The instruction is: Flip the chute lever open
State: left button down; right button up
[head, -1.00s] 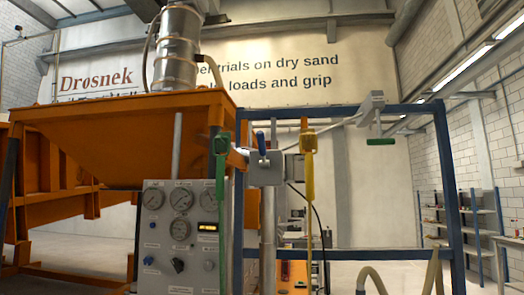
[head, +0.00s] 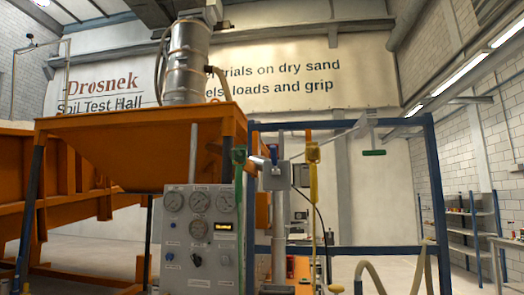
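No lever carries a label that I can read as the chute lever. A short blue-handled lever (head: 273,155) stands about upright at a grey box (head: 275,178) on a post, right of the orange hopper (head: 140,150). A green-gripped bar (head: 374,153) hangs from a grey arm at the top right of the blue frame. I cannot tell for sure which of these works the chute. Neither of my grippers shows in the head view.
A gauge panel (head: 200,235) stands below the hopper. A blue frame (head: 440,190) has a green-handled item (head: 239,158) and a yellow-handled item (head: 313,155) hanging beside it. Hoses (head: 373,270) rise at lower right. Shelves (head: 470,220) stand along the right wall.

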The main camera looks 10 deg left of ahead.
aim_at(273, 150)
jog(key=u, duration=1.15)
jog(key=i, duration=0.6)
jog(key=z, duration=0.9)
